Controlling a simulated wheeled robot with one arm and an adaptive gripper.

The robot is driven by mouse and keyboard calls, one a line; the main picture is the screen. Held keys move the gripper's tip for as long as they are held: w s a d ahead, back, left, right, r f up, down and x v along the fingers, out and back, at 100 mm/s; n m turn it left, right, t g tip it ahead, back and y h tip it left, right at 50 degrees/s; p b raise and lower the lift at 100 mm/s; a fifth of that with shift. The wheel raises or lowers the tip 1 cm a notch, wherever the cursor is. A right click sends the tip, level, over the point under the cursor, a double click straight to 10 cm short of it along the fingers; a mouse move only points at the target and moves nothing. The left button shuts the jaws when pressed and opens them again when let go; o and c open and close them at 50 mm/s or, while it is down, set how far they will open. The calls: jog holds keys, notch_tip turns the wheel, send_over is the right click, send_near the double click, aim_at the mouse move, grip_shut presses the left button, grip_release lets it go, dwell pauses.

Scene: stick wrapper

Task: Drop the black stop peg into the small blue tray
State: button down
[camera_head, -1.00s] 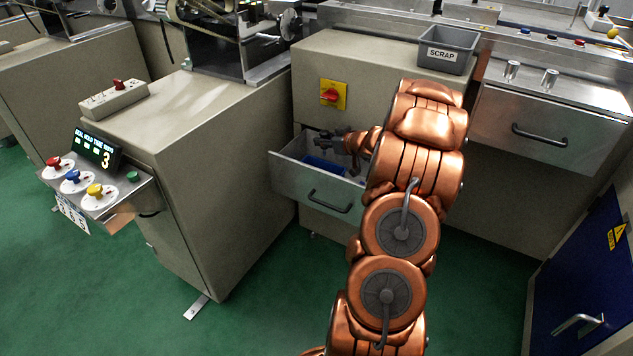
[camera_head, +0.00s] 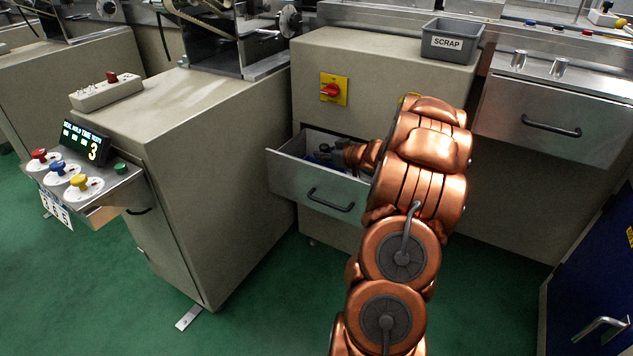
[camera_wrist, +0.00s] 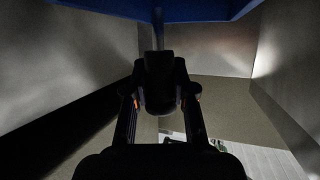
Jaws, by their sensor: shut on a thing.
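My gripper (camera_head: 328,154) is inside the open metal drawer (camera_head: 310,192), low between its walls. In the wrist view my gripper (camera_wrist: 165,100) shows dark against the drawer walls, shut on a dark, blocky piece, the black stop peg (camera_wrist: 159,72). Its outline is hard to separate from the fingers. The small blue tray (camera_wrist: 200,10) crosses the top of the wrist view, beyond the peg. I cannot tell whether they touch. In the head view only bits of blue show around my gripper; the peg cannot be made out.
The drawer's walls stand close around my gripper. A grey SCRAP bin (camera_head: 451,46) sits on the cabinet above. A red switch on a yellow plate (camera_head: 333,89) is on the cabinet face. A closed drawer (camera_head: 540,120) is at the right, and a control panel (camera_head: 85,180) at the left.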

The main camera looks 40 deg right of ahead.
jog(key=c, duration=0.9)
grip_release()
jog(key=v, duration=1.2)
jog(key=shift+r, duration=0.1)
